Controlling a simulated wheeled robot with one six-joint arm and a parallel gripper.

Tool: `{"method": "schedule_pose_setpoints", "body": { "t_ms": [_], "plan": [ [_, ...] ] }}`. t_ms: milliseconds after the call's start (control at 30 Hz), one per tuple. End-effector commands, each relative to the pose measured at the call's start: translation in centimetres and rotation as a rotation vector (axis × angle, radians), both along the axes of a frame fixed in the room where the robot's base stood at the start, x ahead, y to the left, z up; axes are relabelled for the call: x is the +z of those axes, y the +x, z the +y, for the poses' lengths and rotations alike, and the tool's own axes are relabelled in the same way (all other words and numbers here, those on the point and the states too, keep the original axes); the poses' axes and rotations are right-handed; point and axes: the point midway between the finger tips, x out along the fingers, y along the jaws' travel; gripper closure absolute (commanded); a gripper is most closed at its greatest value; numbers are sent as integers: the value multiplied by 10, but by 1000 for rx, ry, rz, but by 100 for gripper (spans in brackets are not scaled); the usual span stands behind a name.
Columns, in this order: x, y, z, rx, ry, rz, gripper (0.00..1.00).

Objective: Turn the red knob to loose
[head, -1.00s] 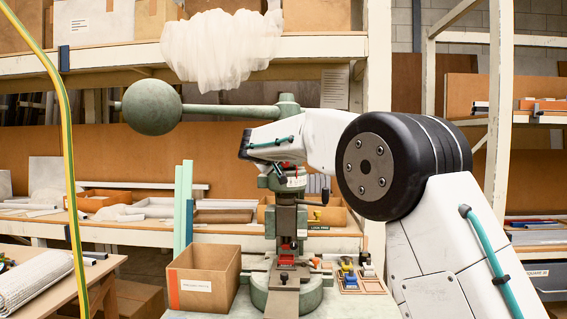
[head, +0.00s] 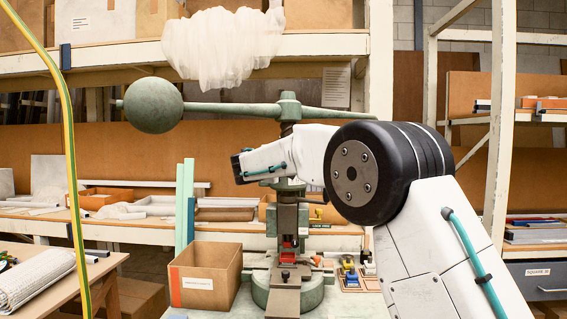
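The green fly press (head: 287,107) stands on the bench in the middle of the head view. Its long arm carries a round ball weight (head: 153,105) at the left end. A small red part (head: 288,242) shows low on the press ram; I cannot tell whether it is the red knob. A yellow part and a small label (head: 320,225) sit just right of the ram. My white arm crosses in front of the press column and hides part of it. The dark end of my arm (head: 238,168) is left of the column, apart from the red part. No fingers can be made out.
An open cardboard box (head: 205,279) stands left of the press base. A tray (head: 352,285) with small coloured pieces is at its right. A yellow-green cable (head: 72,170) hangs at left. Shelving stands behind. Free air lies left of the column, under the ball arm.

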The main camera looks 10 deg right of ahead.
Motion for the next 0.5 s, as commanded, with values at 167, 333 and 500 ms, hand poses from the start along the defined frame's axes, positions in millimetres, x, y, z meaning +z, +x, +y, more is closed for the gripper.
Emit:
{"method": "schedule_pose_setpoints", "body": {
  "t_ms": [167,333,500],
  "plan": [
    [-1,0,1,2,-31,12,94],
    [-1,0,1,2,-39,14,94],
    [-1,0,1,2,-39,15,94]
  ]
}}
